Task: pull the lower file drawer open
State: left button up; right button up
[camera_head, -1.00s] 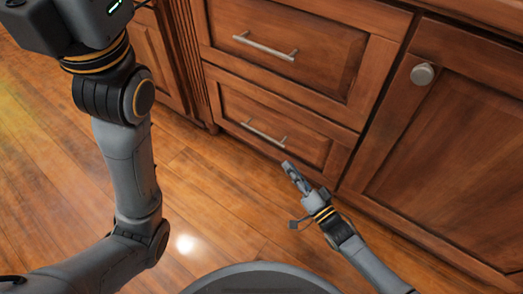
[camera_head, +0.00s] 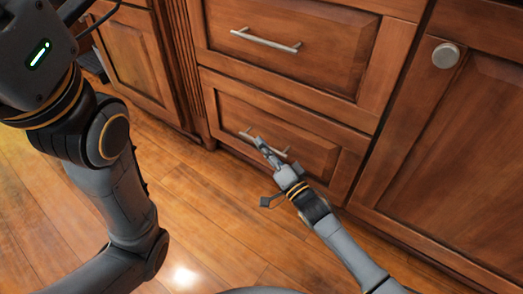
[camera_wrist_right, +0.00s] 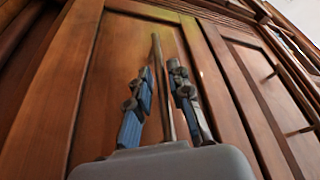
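The lower file drawer (camera_head: 315,150) is a wood front with a raised panel, closed flush in the cabinet. Its metal bar handle (camera_head: 279,152) is partly covered by my right gripper (camera_head: 259,142). In the right wrist view the handle bar (camera_wrist_right: 162,80) runs lengthwise between the two fingers of that gripper (camera_wrist_right: 163,85). The fingers are open, with a narrow gap on each side of the bar. My left arm comes in at the left of the head view; its gripper is out of frame.
An upper drawer with a bar handle (camera_head: 265,40) sits above, closed. A cabinet door with a round knob (camera_head: 446,55) is to the right. The wood floor (camera_head: 190,200) in front of the lower drawer is clear.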

jog(key=shift+w+a+r, duration=0.2)
jog(key=shift+w+a, duration=0.2)
jog(key=shift+w, duration=0.1)
grip_shut()
